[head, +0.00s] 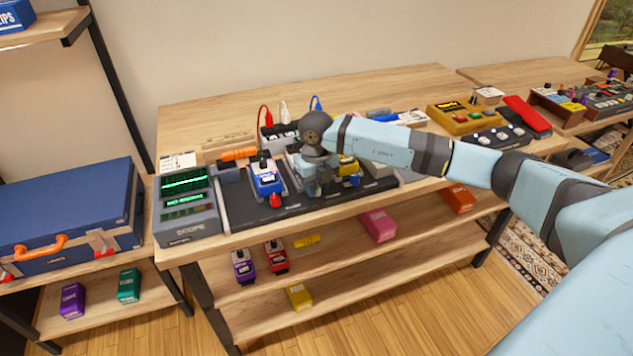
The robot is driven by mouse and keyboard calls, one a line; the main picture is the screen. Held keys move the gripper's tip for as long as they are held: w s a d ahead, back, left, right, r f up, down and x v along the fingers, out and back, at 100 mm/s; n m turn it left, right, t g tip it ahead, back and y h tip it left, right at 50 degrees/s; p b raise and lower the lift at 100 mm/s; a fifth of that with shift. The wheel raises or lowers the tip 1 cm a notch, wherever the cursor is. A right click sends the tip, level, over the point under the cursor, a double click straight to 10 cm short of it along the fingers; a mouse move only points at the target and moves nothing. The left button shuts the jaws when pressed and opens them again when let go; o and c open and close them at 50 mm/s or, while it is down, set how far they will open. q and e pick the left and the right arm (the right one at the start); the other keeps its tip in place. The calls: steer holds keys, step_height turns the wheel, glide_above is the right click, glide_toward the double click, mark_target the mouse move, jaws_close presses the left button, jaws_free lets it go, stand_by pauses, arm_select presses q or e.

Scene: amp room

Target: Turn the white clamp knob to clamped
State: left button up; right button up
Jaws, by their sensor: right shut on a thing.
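My right gripper (316,186) reaches in from the right and points down at the black board (240,212) on the workbench. It is shut, low over the pale unit (296,162) in the middle of the board. The white clamp knob is hidden behind the gripper and wrist, where the jaws close, so its turn position cannot be seen. A blue pedal (266,179) with a red button stands just left of the gripper, and a yellow-and-blue pedal (348,170) just right of it. My left gripper is out of view.
A grey scope (186,208) with green screens stands at the board's left end. Red, white and blue plugs (284,112) rise behind the board. An orange-handled tool (239,154) lies at the back left.

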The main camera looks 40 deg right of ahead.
mark_target(317, 185)
steer(key=shift+r+m, duration=0.1)
steer(key=shift+m, duration=0.6)
steer(key=o, duration=0.7)
steer(key=shift+c, duration=0.2)
step_height(317, 185, up, 14)
steer(key=p, duration=0.1)
steer(key=shift+f, duration=0.2)
